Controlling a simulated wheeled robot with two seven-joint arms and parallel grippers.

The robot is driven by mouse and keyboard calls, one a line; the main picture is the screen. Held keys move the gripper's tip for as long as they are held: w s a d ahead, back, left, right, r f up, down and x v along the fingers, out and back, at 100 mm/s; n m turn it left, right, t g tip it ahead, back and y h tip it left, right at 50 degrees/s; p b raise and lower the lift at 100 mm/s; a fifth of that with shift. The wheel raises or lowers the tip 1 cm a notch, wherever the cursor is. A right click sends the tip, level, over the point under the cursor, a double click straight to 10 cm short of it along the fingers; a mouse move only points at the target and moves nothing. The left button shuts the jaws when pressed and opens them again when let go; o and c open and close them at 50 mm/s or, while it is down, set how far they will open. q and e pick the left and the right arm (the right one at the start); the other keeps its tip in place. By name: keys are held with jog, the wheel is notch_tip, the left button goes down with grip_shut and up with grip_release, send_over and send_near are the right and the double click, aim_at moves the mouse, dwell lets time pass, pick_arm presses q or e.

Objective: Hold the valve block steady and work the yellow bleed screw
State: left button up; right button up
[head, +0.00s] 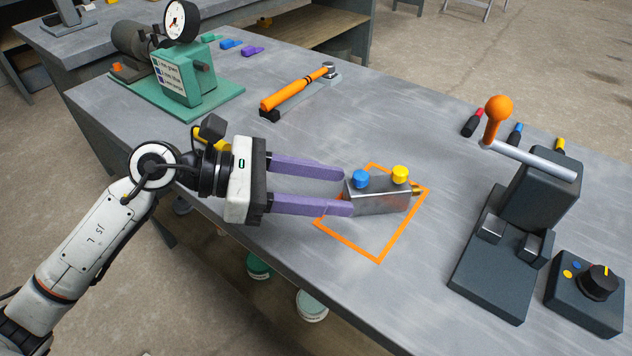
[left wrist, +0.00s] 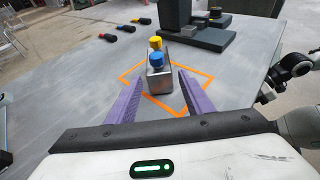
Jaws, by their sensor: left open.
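The valve block (head: 379,195) is a small grey metal block inside an orange outlined square on the bench. The yellow bleed screw (head: 400,174) stands on its top at the right, and a blue screw (head: 361,179) stands at the left. A small brass fitting shows at the block's right end. My left gripper (head: 347,191) is open, with its purple fingers at the block's left end. In the left wrist view the block (left wrist: 159,78) sits between and just beyond the fingertips (left wrist: 161,79), with a gap on both sides. My right gripper is in neither view.
A dark lever press (head: 520,215) with an orange knob stands at the right, beside a dial box (head: 588,300). An orange-handled tool (head: 295,92) lies farther back. A green gauge unit (head: 182,75) stands at the back left.

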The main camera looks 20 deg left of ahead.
aim_at(346, 191)
pick_arm(q)
jog(key=x, duration=0.6)
jog(key=shift+r, duration=0.1)
grip_shut()
dwell(1.1)
jog(key=shift+o, duration=0.8)
grip_release()
grip_shut()
